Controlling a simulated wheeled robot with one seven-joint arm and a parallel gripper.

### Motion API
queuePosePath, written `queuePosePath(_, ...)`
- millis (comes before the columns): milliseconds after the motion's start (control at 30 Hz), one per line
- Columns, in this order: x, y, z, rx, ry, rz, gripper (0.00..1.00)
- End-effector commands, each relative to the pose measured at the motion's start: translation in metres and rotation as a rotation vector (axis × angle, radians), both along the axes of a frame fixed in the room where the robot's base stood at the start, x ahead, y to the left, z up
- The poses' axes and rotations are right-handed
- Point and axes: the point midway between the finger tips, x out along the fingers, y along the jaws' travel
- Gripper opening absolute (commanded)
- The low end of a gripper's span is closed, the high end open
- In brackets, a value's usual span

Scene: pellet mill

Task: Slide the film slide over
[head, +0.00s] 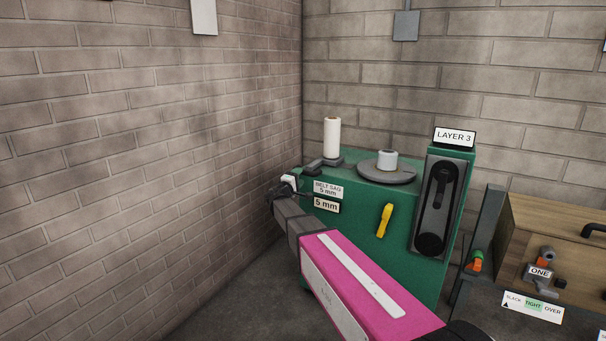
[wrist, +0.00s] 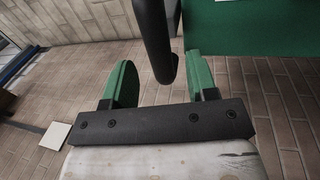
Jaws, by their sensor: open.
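The green machine (head: 375,225) stands in the corner, with a white film roll (head: 332,137) upright on a dark mount at its back left. No part is labelled as the film slide. In the wrist view a dark rounded bar (wrist: 155,38) reaches down between the two green fingers of my gripper (wrist: 160,62), with a gap on each side. I cannot tell whether this bar belongs to the film slide. In the head view my gripper (head: 284,188) is at the machine's left edge, partly hidden by my own arm. It is open and holds nothing.
A grey turntable (head: 394,175) with a small roll is on the machine top. A yellow handle (head: 384,220) and a belt cover (head: 437,207) are on its front. A wooden box (head: 540,235) stands at right. A brick wall (head: 150,150) closes the left side.

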Motion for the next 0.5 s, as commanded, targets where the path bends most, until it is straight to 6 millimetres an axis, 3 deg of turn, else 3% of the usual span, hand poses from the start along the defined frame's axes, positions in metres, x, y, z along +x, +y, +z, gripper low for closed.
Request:
queuePosePath(200,-0.029,0.020,-0.006,0.001,0.000,0.001,0.53)
queuePosePath(500,-0.039,0.029,-0.009,0.001,0.000,0.001,0.53)
